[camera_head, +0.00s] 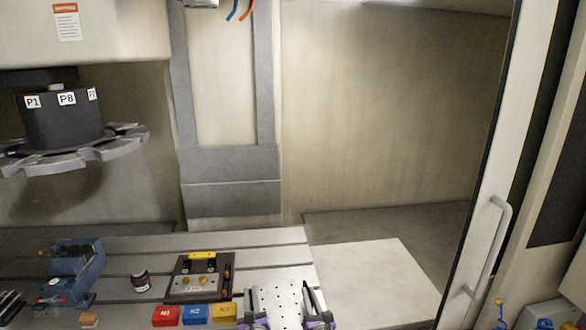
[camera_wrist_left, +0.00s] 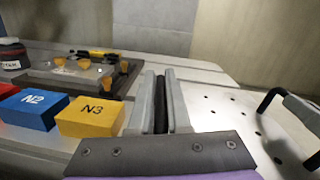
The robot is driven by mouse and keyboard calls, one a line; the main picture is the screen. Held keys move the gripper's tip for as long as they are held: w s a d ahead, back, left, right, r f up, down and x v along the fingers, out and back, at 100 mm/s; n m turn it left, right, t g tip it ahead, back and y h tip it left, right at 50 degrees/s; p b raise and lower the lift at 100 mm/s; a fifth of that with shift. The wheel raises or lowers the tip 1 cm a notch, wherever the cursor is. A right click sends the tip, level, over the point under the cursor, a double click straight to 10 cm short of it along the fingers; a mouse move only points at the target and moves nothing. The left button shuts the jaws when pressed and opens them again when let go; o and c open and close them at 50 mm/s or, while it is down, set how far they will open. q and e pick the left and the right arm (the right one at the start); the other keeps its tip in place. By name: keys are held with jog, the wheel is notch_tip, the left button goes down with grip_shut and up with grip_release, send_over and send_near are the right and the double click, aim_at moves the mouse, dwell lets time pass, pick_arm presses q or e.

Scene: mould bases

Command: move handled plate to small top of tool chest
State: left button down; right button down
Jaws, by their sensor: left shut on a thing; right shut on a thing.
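The handled plate (camera_head: 279,301) is a pale flat plate with small holes, at the bottom middle of the head view. In the left wrist view its holed face (camera_wrist_left: 235,118) fills the right side, with a dark handle (camera_wrist_left: 290,107) at its far side. My left gripper (camera_head: 249,304) is at the plate's left side. In the left wrist view its two grey fingers (camera_wrist_left: 160,102) are shut on a black handle between them. My right gripper (camera_head: 316,302) is at the plate's right side, shut on the other handle. I cannot make out the tool chest in either view.
Left of the plate are red (camera_head: 166,316), blue (camera_head: 195,314) and yellow (camera_head: 223,312) blocks. Behind them stands a dark fixture board (camera_head: 182,296), with a small jar (camera_head: 140,281) and a blue vise (camera_head: 75,262) further left. A door frame with a handle (camera_head: 489,245) stands right.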

pick_arm(q)
jog(key=shift+w+r, duration=0.1)
jog(key=shift+r, duration=0.05)
pick_arm(e)
jog(key=shift+r, duration=0.15)
